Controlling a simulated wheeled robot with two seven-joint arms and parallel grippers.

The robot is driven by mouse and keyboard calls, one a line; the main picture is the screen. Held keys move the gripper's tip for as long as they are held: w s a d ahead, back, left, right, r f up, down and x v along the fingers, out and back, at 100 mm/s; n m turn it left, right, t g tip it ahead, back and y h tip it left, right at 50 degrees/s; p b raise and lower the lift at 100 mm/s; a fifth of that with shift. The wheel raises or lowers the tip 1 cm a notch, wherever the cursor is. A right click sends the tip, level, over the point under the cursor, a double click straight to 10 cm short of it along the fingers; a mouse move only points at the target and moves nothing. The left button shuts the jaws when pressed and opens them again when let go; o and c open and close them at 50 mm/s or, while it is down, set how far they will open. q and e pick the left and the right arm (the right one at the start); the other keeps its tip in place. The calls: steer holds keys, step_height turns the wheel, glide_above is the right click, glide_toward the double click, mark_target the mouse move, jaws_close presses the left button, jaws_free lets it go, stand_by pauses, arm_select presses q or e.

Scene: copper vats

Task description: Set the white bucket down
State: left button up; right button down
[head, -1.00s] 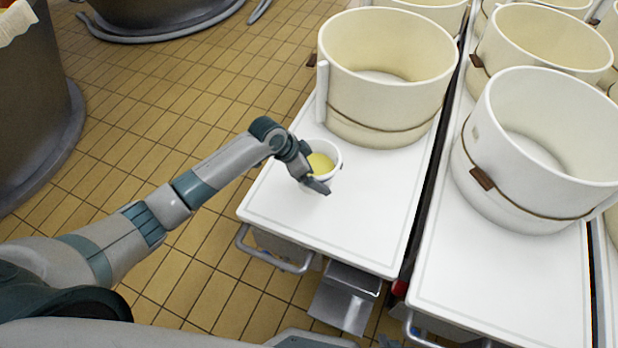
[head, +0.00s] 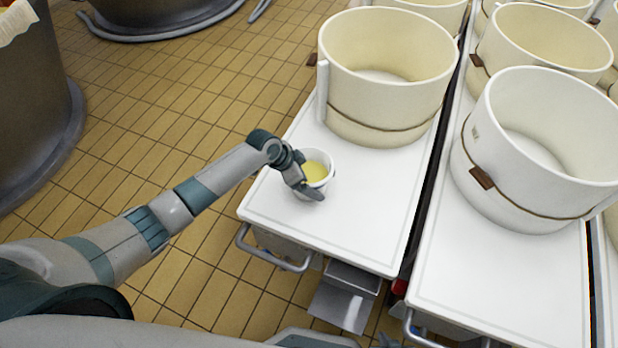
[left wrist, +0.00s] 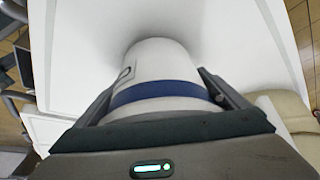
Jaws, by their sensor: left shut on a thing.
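The white bucket (head: 322,160), with something yellow inside, is upright at the near left part of a white table (head: 350,225). My left gripper (head: 310,188) is shut on the bucket from its left side. In the left wrist view the bucket (left wrist: 160,62) shows a blue band and sits between the two fingers, with the white tabletop (left wrist: 80,45) behind it. I cannot tell whether its base touches the tabletop. My right gripper is in neither view.
A large cream tub (head: 385,95) stands on the same table just behind the bucket. Another large tub (head: 530,190) stands on a second table (head: 500,275) to the right, across a narrow gap. The front of the near table is clear.

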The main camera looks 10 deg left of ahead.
arm_select(q)
steer(key=shift+f, duration=0.1)
stand_by(0.3)
steer(key=o, duration=1.3)
steer(key=shift+f, duration=0.1)
steer(key=shift+o, duration=0.2)
steer(key=shift+r, duration=0.2)
steer(key=v, duration=1.2)
